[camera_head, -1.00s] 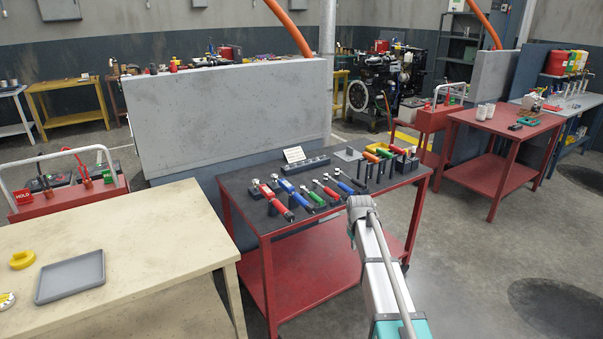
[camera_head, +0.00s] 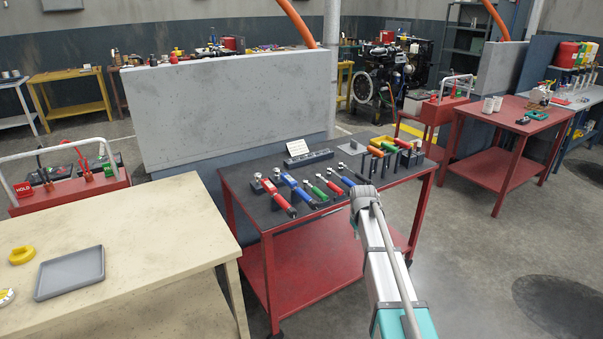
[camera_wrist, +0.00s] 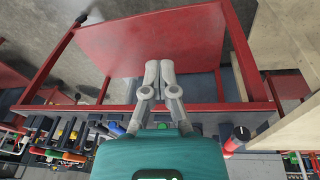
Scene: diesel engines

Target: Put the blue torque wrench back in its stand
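A large blue-handled wrench (camera_head: 299,189) lies sloping on the dark top of the red tool cart (camera_head: 262,226), beside a similar red-handled wrench (camera_head: 278,199). Small black supports sit under the tools; I cannot tell which one is the blue wrench's stand, or whether the wrench is seated in it. A blue handle also shows in the wrist view (camera_wrist: 117,130). My gripper (camera_wrist: 159,68) shows there with its fingertips together and nothing visible between them, over the cart's front side and lower shelf. In the head view my arm hides the gripper.
Smaller green, red and blue tools lie right of the large wrenches. Orange and green handles (camera_head: 384,148) stand at the cart's right. A cream table (camera_head: 130,235) with a grey tray (camera_head: 70,272) is at left.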

